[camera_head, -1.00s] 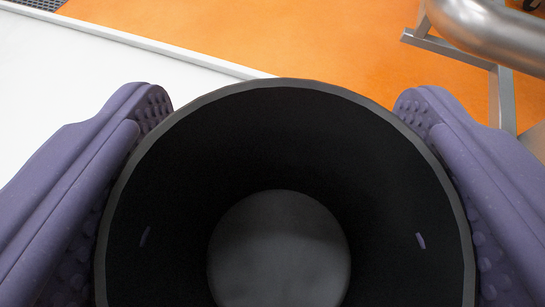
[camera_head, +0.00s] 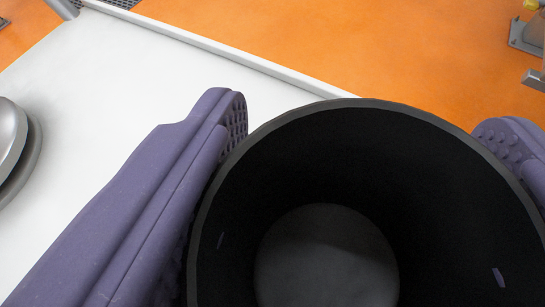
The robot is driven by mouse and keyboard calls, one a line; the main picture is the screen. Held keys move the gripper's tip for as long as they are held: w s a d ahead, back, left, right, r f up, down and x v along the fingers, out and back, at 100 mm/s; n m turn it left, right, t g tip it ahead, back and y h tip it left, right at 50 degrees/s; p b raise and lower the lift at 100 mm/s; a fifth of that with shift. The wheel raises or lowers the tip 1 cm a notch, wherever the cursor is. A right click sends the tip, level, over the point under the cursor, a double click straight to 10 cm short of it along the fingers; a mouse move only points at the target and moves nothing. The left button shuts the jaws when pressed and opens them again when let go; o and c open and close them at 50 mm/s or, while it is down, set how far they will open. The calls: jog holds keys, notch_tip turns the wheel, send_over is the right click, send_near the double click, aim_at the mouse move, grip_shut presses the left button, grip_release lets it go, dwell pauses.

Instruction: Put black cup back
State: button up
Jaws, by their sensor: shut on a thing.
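The black cup (camera_head: 330,170) fills the lower right of the head view. I look down into its open mouth and see its dark grey round bottom. My gripper (camera_head: 365,135) is shut on the cup, with one purple finger pad against its left side and the other at its right side. The cup's outer wall and its underside are hidden, so I cannot tell whether it touches anything below.
A white surface (camera_head: 110,90) with a raised edge lies at the left. A round metal object (camera_head: 12,150) stands on it at the far left. Orange floor (camera_head: 330,45) lies beyond the edge. Metal parts (camera_head: 528,35) show at the top right.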

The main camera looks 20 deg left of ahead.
aim_at(342, 190)
notch_tip(342, 190, down, 4)
jog(key=shift+r+b, duration=0.1)
jog(key=shift+b, duration=0.75)
jog(key=shift+d+r, duration=0.1)
jog(key=o, duration=1.1)
jog(key=p+v, duration=0.4)
jog(key=v, duration=0.8)
